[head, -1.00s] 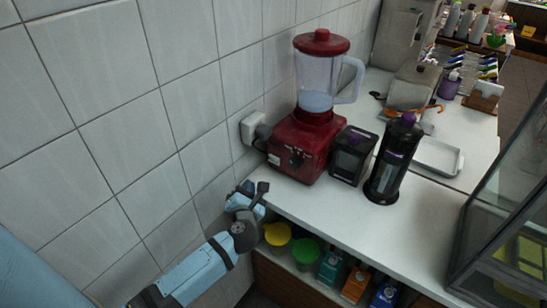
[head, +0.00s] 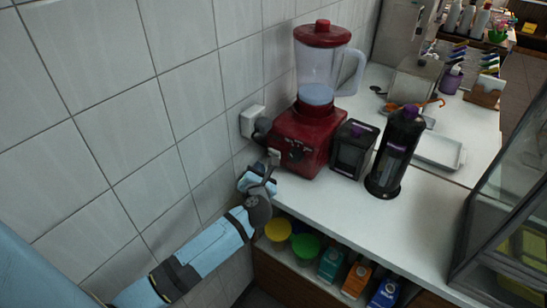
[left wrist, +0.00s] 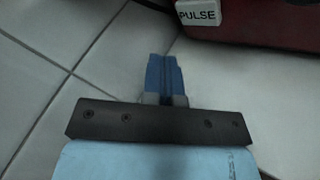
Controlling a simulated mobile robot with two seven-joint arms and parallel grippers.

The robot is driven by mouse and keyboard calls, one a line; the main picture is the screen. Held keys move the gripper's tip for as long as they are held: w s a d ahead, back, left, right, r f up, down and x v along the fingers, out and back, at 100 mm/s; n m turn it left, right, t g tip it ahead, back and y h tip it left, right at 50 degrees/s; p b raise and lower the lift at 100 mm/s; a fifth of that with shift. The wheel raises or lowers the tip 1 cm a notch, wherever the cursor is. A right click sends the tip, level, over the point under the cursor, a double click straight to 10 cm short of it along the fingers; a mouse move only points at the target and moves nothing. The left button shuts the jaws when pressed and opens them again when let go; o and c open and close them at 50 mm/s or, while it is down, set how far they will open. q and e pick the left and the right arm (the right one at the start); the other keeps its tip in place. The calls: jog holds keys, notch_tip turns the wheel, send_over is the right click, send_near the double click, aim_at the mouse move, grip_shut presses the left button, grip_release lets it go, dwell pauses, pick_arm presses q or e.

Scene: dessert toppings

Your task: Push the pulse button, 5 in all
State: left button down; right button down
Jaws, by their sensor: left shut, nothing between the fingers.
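The red blender (head: 306,139) stands on the white counter against the tiled wall, with its lid on and a dark dial on the base front. The white button marked PULSE (left wrist: 198,14) sits on the red base at the top of the left wrist view. My left gripper (head: 268,172) is just in front of the base's left lower side. In the left wrist view its blue fingers (left wrist: 164,75) are together and empty, below and left of the button. A gap shows between them and the button in that view. My right gripper is not in view.
A dark square container (head: 352,149) and a dark cylindrical dispenser (head: 396,155) stand right of the blender. A white socket (head: 252,120) is on the wall behind it. Yellow and green bowls (head: 306,247) and several cartons sit on the shelf below.

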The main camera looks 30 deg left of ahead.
aim_at(274, 153)
pick_arm(q)
jog(key=shift+w, duration=1.05)
jog(key=shift+w+d, duration=0.1)
jog(key=shift+w, duration=0.5)
jog(key=shift+w, duration=0.15)
dwell(0.7)
jog(key=shift+w, duration=0.3)
